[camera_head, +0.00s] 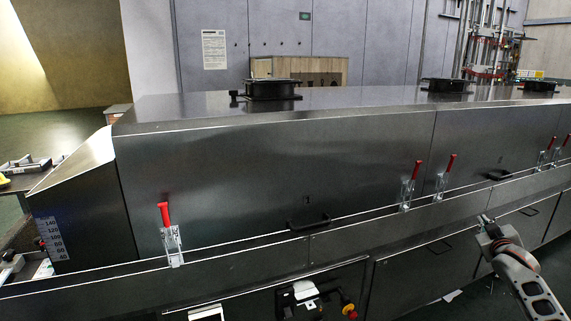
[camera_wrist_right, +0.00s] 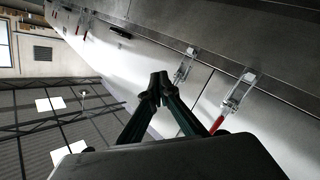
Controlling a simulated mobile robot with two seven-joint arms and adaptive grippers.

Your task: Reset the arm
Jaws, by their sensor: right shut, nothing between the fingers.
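My right gripper (camera_head: 487,222) is at the lower right of the head view, in front of the tunnel dryer (camera_head: 250,165) and apart from its front. In the right wrist view, the two fingers of the right gripper (camera_wrist_right: 160,82) meet at their tips with nothing between them.
The dryer's long metal hood carries toggle clamps with red handles, such as the left one (camera_head: 168,230) and a middle one (camera_head: 411,187). A black handle (camera_head: 308,222) sits on its front. Floor shows at lower right.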

